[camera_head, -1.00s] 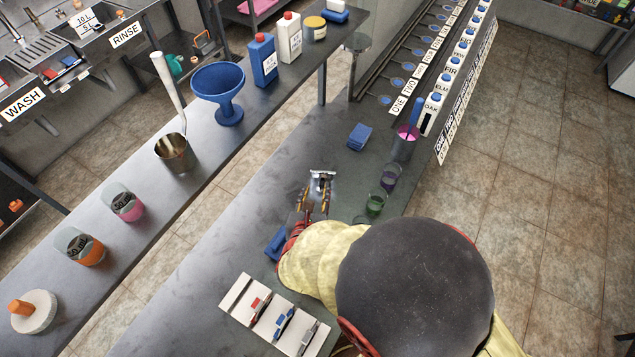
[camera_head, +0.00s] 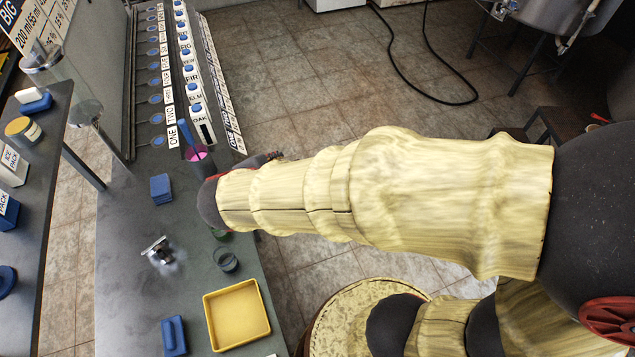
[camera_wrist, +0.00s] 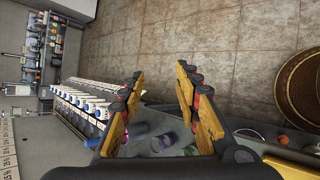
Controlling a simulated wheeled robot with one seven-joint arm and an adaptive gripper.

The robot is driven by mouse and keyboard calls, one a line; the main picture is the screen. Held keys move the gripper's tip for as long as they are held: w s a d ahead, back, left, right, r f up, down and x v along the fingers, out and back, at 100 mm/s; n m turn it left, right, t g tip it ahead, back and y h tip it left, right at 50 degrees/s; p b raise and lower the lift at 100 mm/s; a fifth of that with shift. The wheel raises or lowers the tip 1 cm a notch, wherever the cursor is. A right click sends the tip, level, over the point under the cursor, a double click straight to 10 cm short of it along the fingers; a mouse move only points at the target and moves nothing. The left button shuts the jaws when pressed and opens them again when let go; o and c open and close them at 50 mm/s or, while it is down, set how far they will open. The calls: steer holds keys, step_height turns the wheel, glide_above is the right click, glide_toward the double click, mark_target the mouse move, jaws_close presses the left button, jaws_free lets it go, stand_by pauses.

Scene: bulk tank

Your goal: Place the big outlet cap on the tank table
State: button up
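I cannot make out the big outlet cap for sure. A small shiny metal piece (camera_head: 158,250) lies on the grey counter (camera_head: 125,300) in the head view, apart from my gripper; I cannot tell whether it is the cap. My gripper (camera_wrist: 158,105) is open in the wrist view, with nothing between its fingers. In the head view my arm hides most of it, beyond the counter's right edge. A steel tank (camera_head: 555,25) stands at the top right. A dark low table or stool (camera_head: 548,125) shows partly behind my arm; I cannot tell if it is the tank table.
A yellow tray (camera_head: 237,315), a blue block (camera_head: 174,335), blue pads (camera_head: 161,188) and a glass (camera_head: 226,260) are on the counter. A labelled rack (camera_head: 195,90) with blue-capped bottles lines its back. A black hose (camera_head: 440,85) lies on the open tiled floor.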

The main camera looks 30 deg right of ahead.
steer(key=s+d+r+m+g+y, duration=0.2)
steer(key=s+d+r+m+g, duration=0.15)
steer(key=s+d+m, duration=0.5)
steer(key=s+a+r+m+t+y, duration=0.1)
steer(key=s+a+r+m+y, duration=0.2)
steer(key=m, duration=0.5)
steer(key=s+r+y, duration=0.1)
steer(key=s+r, duration=0.1)
steer(key=s, duration=0.1)
steer(key=shift+r+m+t, duration=0.15)
steer(key=shift+m+t, duration=0.2)
